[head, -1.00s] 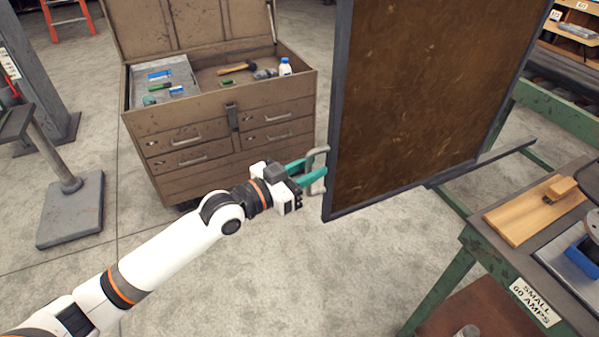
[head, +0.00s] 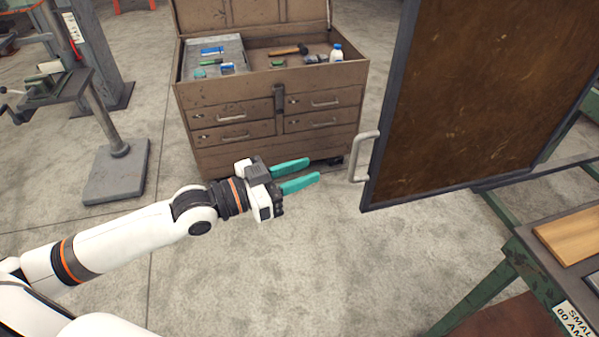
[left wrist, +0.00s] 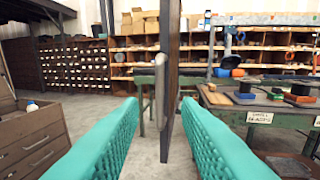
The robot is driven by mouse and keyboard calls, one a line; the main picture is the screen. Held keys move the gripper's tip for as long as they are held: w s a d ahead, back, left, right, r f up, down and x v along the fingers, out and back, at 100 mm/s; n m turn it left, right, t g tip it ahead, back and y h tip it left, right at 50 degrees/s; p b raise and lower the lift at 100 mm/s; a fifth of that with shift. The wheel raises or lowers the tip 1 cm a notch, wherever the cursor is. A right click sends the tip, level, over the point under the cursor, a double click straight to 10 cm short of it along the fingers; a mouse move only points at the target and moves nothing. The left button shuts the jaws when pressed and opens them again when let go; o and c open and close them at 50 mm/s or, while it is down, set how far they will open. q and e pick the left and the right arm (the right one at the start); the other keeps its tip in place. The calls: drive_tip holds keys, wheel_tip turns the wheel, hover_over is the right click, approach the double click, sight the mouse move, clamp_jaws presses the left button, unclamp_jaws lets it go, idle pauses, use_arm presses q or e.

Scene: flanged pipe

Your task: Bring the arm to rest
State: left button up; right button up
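My left gripper (head: 306,172) is open and empty, its two teal fingers pointing right. It is to the left of the grey handle (head: 363,157) on the brown panel (head: 475,90) and apart from it. In the left wrist view, my left gripper (left wrist: 160,128) shows its teal fingers spread wide. The panel (left wrist: 173,70) stands edge-on beyond them, with the handle (left wrist: 160,88) on its left side. My right gripper is in neither view.
A brown tool chest (head: 240,135) with an open lid stands behind my left gripper. A green bench (head: 520,250) with a wooden board (head: 575,236) is at right. A pedestal stand (head: 118,165) is at left. The floor below the gripper is clear.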

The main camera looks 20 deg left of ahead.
use_arm(q)
drive_tip(key=w+a+f+n+y, duration=0.2)
drive_tip(key=w+a+f+y, duration=0.15)
drive_tip(key=f, duration=0.45)
drive_tip(key=w+a+f+n+y, duration=0.2)
drive_tip(key=a+f, duration=0.3)
drive_tip(key=f, duration=0.3)
drive_tip(key=s+a+f+n+g+y, duration=0.1)
drive_tip(key=s+a+f+g+y, duration=0.15)
drive_tip(key=f, duration=0.95)
drive_tip(key=s+a+f+n+g+y, duration=0.1)
drive_tip(key=s+a+f+y, duration=0.25)
drive_tip(key=f, duration=0.85)
drive_tip(key=s+d+f+g, duration=0.1)
drive_tip(key=s+f+g, duration=0.3)
drive_tip(key=s+f, duration=1.4)
drive_tip(key=s+d+f+g, duration=0.2)
drive_tip(key=s+d+f, duration=0.1)
drive_tip(key=s, duration=0.7)
drive_tip(key=s+d+f+g, duration=0.2)
drive_tip(key=s+d+f, duration=0.1)
drive_tip(key=s, duration=0.7)
drive_tip(key=shift+s+d+g+y, duration=0.15)
drive_tip(key=shift+d+g+y, duration=0.05)
drive_tip(key=shift+g+y, duration=0.15)
